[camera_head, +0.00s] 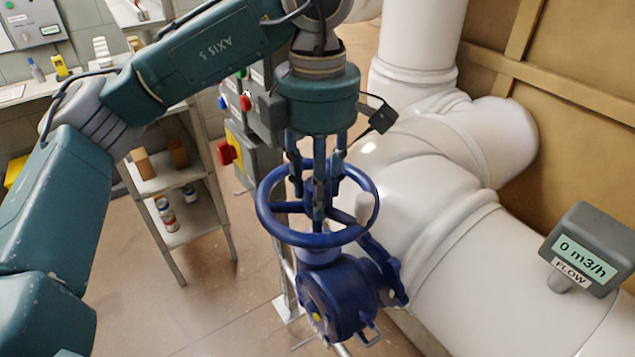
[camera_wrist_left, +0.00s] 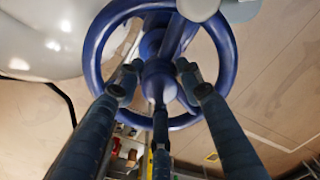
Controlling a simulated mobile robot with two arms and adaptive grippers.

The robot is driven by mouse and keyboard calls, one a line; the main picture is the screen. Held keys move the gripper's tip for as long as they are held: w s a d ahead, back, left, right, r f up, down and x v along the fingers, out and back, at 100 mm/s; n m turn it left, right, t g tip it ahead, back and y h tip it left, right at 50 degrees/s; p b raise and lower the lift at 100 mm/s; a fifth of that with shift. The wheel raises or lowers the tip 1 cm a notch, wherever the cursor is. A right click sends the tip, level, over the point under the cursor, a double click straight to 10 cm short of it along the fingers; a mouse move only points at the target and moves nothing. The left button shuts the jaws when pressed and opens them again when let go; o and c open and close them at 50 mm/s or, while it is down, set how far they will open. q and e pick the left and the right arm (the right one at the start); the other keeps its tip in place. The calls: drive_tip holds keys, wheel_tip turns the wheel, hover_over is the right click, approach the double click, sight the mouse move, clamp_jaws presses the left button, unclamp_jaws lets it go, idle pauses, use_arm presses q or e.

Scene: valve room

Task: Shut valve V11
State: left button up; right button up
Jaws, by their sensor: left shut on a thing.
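A blue valve handwheel (camera_head: 318,240) sits on top of a blue valve body (camera_head: 342,295) in the head view. No V11 label is readable. My left gripper (camera_head: 318,188) points down from above, with its fingers inside the wheel's rim. In the left wrist view the wheel (camera_wrist_left: 92,45) fills the upper middle, and the fingers of my left gripper (camera_wrist_left: 158,88) close around its hub (camera_wrist_left: 158,80). The left gripper is shut on the wheel at its centre. The flow meter (camera_head: 585,255) at the right reads 0 m3/h. My right gripper is not in view.
Thick white pipes (camera_head: 470,250) run close behind and right of the valve. A control box with a red knob (camera_head: 228,153) stands left of the wheel. A metal shelf (camera_head: 190,205) with small items is farther left.

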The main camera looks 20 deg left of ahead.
use_arm(q)
drive_tip(key=m, duration=0.3)
drive_tip(key=shift+r+m+p, duration=0.2)
drive_tip(key=shift+m+p, duration=0.1)
drive_tip(key=m, duration=0.5)
drive_tip(key=shift+w, duration=0.1)
drive_tip(key=m, duration=0.4)
drive_tip(key=shift+p, duration=0.4)
drive_tip(key=m, duration=0.4)
drive_tip(key=shift+m, duration=0.4)
drive_tip(key=o, duration=1.2)
drive_tip(key=shift+c, duration=0.2)
drive_tip(key=shift+f, duration=0.1)
